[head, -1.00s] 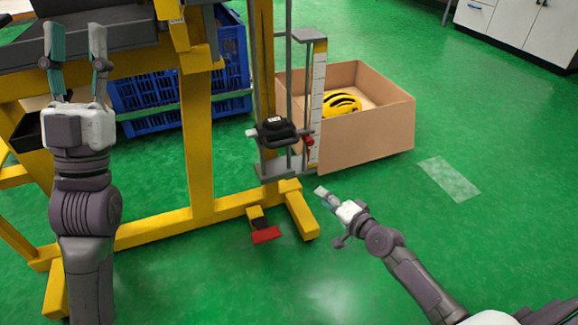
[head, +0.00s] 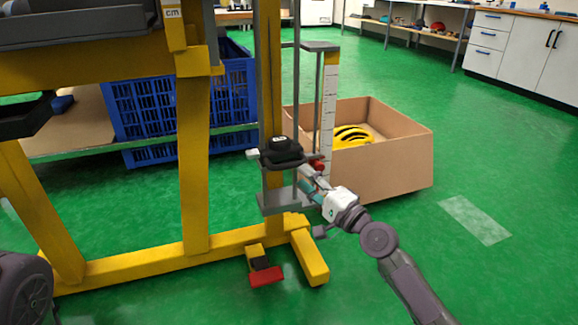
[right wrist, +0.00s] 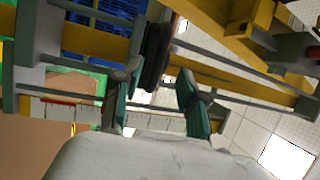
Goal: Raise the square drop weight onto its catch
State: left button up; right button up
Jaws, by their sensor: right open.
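The black drop weight (head: 283,152) sits low on the tower's upright rods, just above the grey base plate (head: 280,203). A small red part (head: 317,165) shows at its right side. My right gripper (head: 308,185) is open at the weight's lower right. In the right wrist view, the dark weight (right wrist: 155,55) appears between and beyond the open teal fingers (right wrist: 160,88); I cannot tell whether they touch it. The catch cannot be made out.
A white scale strip (head: 328,110) stands right of the rods. Behind it is a cardboard box (head: 385,165) holding a yellow helmet (head: 352,136). A yellow frame (head: 196,150) and blue crate (head: 232,95) stand left. A red pedal (head: 266,277) is on the floor. Green floor at right is mostly free.

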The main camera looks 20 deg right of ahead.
aim_at(289, 166)
jog(key=b+x, duration=0.1)
jog(key=x, duration=0.5)
jog(key=shift+w+a, duration=0.1)
jog(key=shift+w, duration=0.1)
grip_shut()
